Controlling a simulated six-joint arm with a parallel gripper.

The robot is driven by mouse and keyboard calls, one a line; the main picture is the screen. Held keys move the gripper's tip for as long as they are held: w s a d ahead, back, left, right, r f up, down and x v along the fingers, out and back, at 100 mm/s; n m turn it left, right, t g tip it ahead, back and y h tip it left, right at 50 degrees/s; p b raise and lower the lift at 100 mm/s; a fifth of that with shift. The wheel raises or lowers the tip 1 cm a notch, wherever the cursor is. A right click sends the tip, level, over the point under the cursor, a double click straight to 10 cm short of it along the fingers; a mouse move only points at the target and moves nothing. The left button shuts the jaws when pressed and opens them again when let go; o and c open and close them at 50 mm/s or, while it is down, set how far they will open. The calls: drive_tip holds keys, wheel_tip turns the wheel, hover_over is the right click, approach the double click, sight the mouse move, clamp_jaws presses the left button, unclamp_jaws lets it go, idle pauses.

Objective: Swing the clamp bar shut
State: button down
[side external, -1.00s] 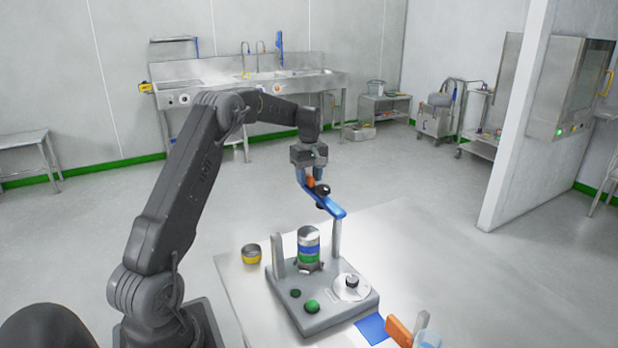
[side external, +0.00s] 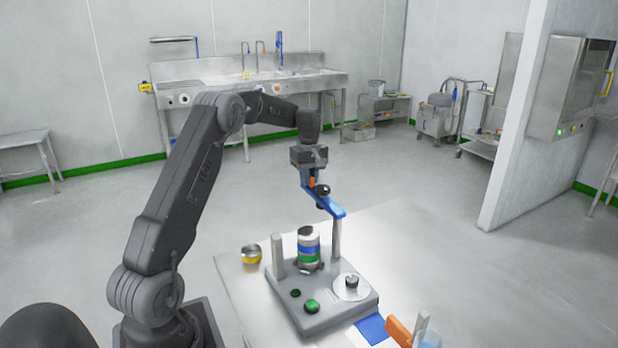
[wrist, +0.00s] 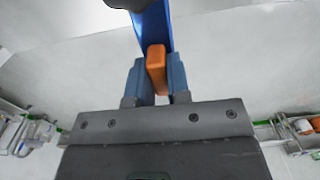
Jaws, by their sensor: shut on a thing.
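The blue clamp bar (side external: 333,207) sits on top of the right post (side external: 337,240) of the grey fixture and points away from the fixture, toward the back. Its orange handle (wrist: 156,68) stands at the bar's outer end. My gripper (side external: 308,178) is shut on the orange handle, with a blue finger on each side of it in the wrist view (wrist: 155,80). A dark knob (side external: 322,195) is on the bar. A banded jar (side external: 308,246) stands upright on the fixture base (side external: 325,318), and the bar is not over it. The left post (side external: 278,252) stands free of the bar.
A green button (side external: 312,306) and a round dial plate (side external: 351,288) are on the fixture's front. A yellow-banded cup (side external: 251,254) stands left of it on the table (side external: 232,284). A blue mat (side external: 373,328) and an orange block (side external: 398,331) lie at the front right.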

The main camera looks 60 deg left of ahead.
drive_tip(key=shift+s, duration=0.1)
drive_tip(key=shift+s+r+n, duration=0.1)
drive_tip(key=shift+s+n, duration=0.3)
drive_tip(key=shift+s, duration=0.05)
drive_tip(key=s+d+n, duration=0.4)
drive_tip(key=s+n, duration=0.3)
drive_tip(key=s, duration=0.2)
drive_tip(key=s+d+n, duration=0.5)
drive_tip(key=d+n, duration=0.5)
drive_tip(key=d, duration=0.2)
drive_tip(key=shift+s, duration=0.25)
drive_tip(key=c, duration=1.1)
unclamp_jaws()
